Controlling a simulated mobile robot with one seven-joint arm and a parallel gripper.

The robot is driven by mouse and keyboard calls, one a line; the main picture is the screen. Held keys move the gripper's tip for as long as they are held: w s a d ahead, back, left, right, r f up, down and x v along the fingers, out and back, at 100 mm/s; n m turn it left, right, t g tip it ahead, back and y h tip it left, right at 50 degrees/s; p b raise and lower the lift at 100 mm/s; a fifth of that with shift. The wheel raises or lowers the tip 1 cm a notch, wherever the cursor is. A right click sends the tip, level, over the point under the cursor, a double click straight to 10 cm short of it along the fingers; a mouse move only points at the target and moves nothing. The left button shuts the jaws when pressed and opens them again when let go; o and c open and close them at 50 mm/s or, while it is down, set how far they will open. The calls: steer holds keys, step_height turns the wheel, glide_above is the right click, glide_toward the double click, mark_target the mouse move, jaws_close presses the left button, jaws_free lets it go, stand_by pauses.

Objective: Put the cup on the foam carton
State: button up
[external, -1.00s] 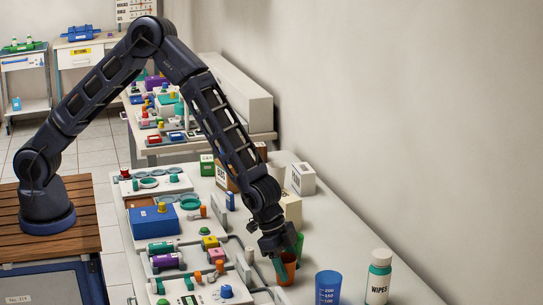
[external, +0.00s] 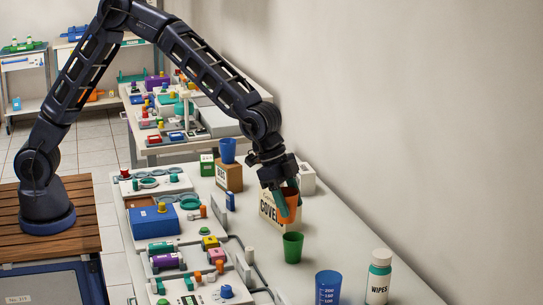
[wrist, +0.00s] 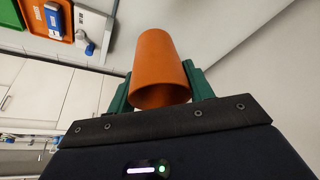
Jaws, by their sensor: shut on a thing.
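My gripper (external: 281,200) is shut on an orange cup (external: 290,209) and holds it raised above the table, in front of a cream box lettered "COVER" (external: 270,214). In the wrist view the orange cup (wrist: 160,62) sits between the two green fingers, its open end toward the camera. Boxes at the back include a brown carton (external: 229,178) with a white label and a white box (external: 307,181), partly hidden by my gripper. I cannot read which one is the foam carton.
A blue cup (external: 227,150) stands on the brown carton. A green cup (external: 292,248) stands just below the held cup. A blue measuring cup (external: 328,287) and a wipes bottle (external: 379,277) stand at the front right. Trays with small parts (external: 190,255) fill the left side.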

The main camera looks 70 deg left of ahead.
steer(key=shift+r, duration=0.4)
steer(key=shift+w+a, duration=0.15)
steer(key=w+a+r+n, duration=0.2)
steer(key=w+a, duration=0.7)
steer(key=a, duration=0.1)
step_height(320, 180, up, 7)
steer(key=n+t+y, duration=0.1)
steer(key=n+y, duration=0.2)
steer(key=n, duration=0.5)
glide_above(306, 168)
steer(key=shift+t, duration=0.3)
step_height(306, 168, down, 20)
steer(key=shift+a+f, duration=0.1)
steer(key=shift+a, duration=0.05)
steer(key=shift+f, duration=0.15)
